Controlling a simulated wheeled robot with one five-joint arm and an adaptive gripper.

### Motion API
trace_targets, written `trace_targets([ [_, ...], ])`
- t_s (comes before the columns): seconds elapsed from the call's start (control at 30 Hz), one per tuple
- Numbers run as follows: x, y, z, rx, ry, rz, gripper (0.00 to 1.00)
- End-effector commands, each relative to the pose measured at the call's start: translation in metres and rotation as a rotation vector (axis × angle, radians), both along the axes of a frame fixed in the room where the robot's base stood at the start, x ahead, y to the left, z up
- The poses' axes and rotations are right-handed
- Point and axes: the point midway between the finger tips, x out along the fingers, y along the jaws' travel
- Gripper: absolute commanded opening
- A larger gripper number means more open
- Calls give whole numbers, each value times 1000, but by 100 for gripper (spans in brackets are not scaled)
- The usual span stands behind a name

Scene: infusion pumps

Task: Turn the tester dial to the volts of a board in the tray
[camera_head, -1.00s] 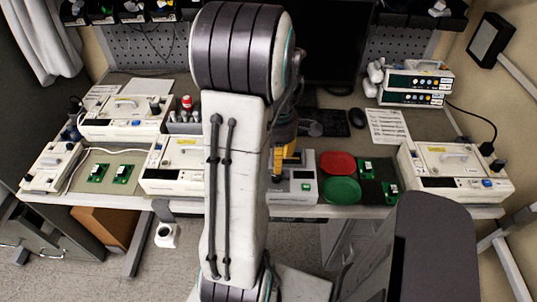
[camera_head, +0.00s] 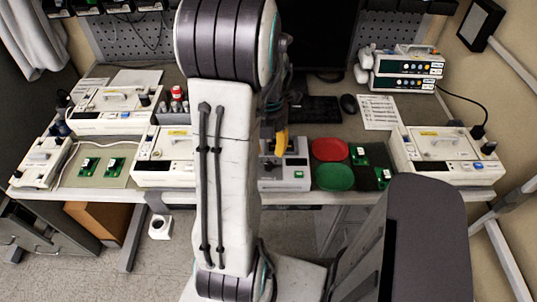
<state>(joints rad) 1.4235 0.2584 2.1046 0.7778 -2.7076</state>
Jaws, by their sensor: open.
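The tester (camera_head: 284,180), a grey box with a small green screen, stands at the front edge of the bench just right of my arm. A dark part shows on its top; I cannot make out the dial or its setting. My gripper (camera_head: 278,148), with yellow on it, is over the back of the tester, partly behind my arm, open. I cannot tell whether it touches anything. Two green boards (camera_head: 115,165) lie on a pale tray or mat (camera_head: 98,178) at left. Two more green boards (camera_head: 382,176) lie on a dark mat or tray (camera_head: 366,182) at right. Their markings are too small to read.
A red dish (camera_head: 330,149) and a green dish (camera_head: 333,177) sit right of the tester. White pump units (camera_head: 450,165) stand at right and at left (camera_head: 115,112). A printed sheet (camera_head: 379,112), a mouse and a keyboard lie behind.

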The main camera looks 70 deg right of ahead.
Motion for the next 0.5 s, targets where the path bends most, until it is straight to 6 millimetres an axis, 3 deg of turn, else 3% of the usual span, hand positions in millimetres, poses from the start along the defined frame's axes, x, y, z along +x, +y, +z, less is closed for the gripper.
trace_targets([
  [0.5, 0, 1, -56, 3, 0, -3, 40],
])
